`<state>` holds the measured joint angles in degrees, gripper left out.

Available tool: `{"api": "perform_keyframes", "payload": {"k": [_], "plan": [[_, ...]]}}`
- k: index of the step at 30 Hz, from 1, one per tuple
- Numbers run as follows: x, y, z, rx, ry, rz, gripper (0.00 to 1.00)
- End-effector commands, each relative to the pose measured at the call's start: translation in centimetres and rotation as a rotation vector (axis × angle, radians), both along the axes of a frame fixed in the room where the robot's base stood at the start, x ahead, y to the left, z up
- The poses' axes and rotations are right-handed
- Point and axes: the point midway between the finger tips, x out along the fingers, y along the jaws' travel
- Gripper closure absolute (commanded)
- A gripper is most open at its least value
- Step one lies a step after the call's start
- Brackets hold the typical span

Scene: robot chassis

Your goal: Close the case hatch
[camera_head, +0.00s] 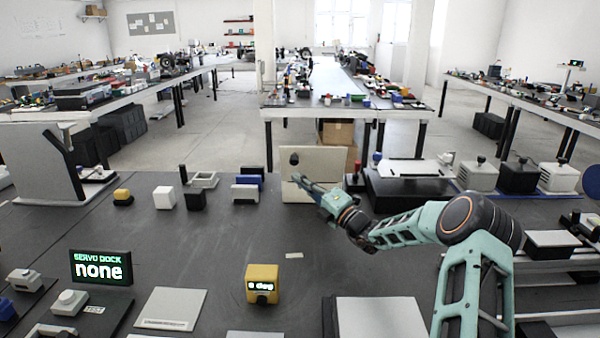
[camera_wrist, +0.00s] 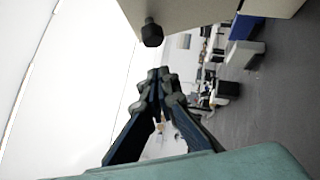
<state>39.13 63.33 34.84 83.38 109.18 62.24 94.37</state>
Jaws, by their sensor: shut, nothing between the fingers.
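A beige upright panel (camera_head: 322,162), which looks like the case hatch, stands at the far side of the dark bench with a black knob (camera_head: 294,158) near its upper left. In the wrist view the beige panel (camera_wrist: 200,14) fills the top and the black knob (camera_wrist: 152,32) sticks out from it. My gripper (camera_head: 298,179) is in front of the panel, just below the knob. In the wrist view its fingers (camera_wrist: 158,74) are together and empty, and the knob lies beyond their tips. Contact cannot be told. My gripper hides part of the panel.
Blue and white blocks (camera_head: 246,190) stand left of the panel. A black flat case (camera_head: 410,192) lies to the right, beside my arm. A yellow block (camera_head: 262,283) and a servo dock display (camera_head: 101,267) stand nearer. The bench's middle is mostly clear.

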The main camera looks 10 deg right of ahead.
Motion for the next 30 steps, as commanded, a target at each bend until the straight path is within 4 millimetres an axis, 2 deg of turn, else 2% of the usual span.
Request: {"api": "perform_keyframes", "payload": {"k": [6, 12, 30], "plan": [[2.5, -0.4, 1.0, -0.003, -0.003, 0.0, 1.0], [3.5, -0.6, 1.4, -0.002, -0.001, 0.001, 1.0], [3.7, -0.7, 1.9, 0.0, 0.012, 0.0, 1.0]]}}
